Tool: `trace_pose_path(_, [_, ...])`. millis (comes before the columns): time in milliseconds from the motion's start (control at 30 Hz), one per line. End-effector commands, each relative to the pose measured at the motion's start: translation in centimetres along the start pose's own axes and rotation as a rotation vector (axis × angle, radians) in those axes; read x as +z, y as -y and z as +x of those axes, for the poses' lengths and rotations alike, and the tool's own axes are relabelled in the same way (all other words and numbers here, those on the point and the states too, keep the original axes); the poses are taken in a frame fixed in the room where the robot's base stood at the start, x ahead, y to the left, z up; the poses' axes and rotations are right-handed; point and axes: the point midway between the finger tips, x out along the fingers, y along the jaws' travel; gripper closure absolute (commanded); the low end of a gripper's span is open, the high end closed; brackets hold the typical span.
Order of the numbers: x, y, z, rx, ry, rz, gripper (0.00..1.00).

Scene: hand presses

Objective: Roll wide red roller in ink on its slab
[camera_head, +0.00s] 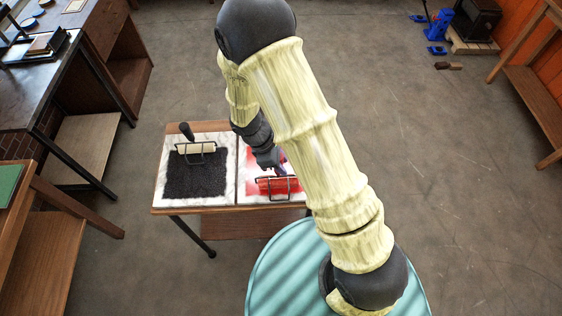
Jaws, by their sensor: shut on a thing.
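The wide red roller (278,184) lies across a white slab (250,196) with red ink (252,157) on it, on the right half of a small wooden table. Its dark wire frame shows around it. My gripper (276,168) is just behind the roller, shut on its handle, which the fingers mostly hide. The roller looks to be at the slab's surface, but I cannot tell whether it touches. My arm hides the right part of the slab.
A second slab (160,196) with black ink (195,178) and a pale roller (196,148) with a dark handle is just left. Workbenches (66,75) stand at the left. A teal round surface (275,275) is in front. Open floor (450,140) lies to the right.

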Motion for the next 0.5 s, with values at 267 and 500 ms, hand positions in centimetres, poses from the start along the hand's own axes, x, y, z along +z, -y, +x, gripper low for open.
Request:
trace_pose_path(267, [0.8,0.0,-1.9,0.000,0.000,0.001,0.91])
trace_pose_path(500, [1.2,0.0,-2.6,0.000,0.000,0.001,0.91])
